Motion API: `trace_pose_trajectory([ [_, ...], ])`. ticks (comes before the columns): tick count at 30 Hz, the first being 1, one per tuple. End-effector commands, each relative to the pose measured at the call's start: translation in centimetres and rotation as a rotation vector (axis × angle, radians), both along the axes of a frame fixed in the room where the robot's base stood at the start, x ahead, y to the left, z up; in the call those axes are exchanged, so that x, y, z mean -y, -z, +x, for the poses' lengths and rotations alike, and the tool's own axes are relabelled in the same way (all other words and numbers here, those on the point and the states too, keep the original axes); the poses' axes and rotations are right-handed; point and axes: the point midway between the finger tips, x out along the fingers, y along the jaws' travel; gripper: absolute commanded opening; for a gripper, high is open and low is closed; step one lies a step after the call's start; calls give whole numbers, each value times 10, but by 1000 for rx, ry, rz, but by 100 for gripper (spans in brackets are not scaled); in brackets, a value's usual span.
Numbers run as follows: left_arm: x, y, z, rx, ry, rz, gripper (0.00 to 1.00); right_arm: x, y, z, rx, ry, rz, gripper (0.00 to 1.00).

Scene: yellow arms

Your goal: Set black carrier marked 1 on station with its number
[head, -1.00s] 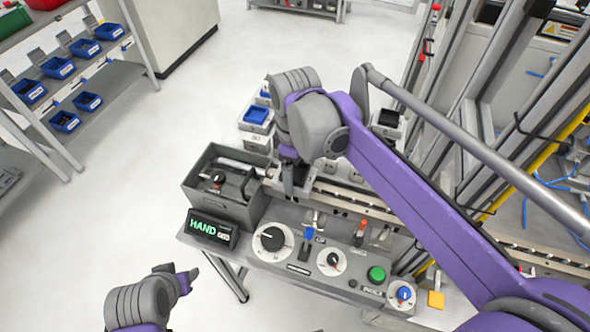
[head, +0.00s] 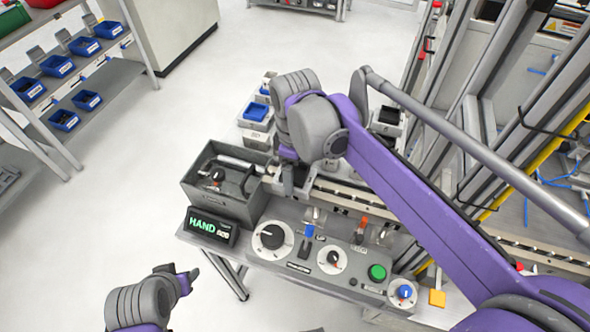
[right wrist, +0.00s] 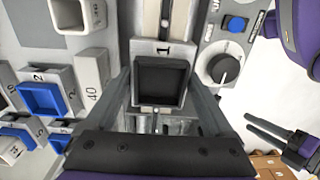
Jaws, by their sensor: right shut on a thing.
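The black carrier (right wrist: 160,84), an open black tray in a grey block with a "1" on its far face, sits between my right gripper's fingers in the right wrist view. My right gripper (right wrist: 163,100) is shut on it. In the head view my right gripper (head: 290,186) is over the rail behind the control panel, and my wrist mostly hides the carrier. I cannot tell whether the carrier touches what is below. Another black-topped block (head: 387,118) stands right of my wrist. My left gripper (head: 184,274) is empty and open at the lower left.
A grey bin (head: 218,205) and HAND display (head: 211,228) stand left of the control panel (head: 300,262). Blue-topped blocks, one marked 2 (right wrist: 42,97), stand beside the rail. A grey machine frame fills the right. Open floor lies left.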

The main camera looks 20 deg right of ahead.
Motion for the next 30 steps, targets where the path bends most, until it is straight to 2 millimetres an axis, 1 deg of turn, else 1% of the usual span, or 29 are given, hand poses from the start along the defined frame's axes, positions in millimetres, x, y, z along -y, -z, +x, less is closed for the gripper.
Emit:
trace_pose_trajectory([
  [11,0,1,0,-1,0,0,50,0,2,0,0,0,0,10],
  [12,0,1,0,-1,0,0,50,0,2,0,0,0,0,89],
  [14,0,1,0,-1,0,0,50,0,2,0,0,0,0,100],
  [30,0,-1,0,0,0,0,50,0,0,0,0,0,0,100],
])
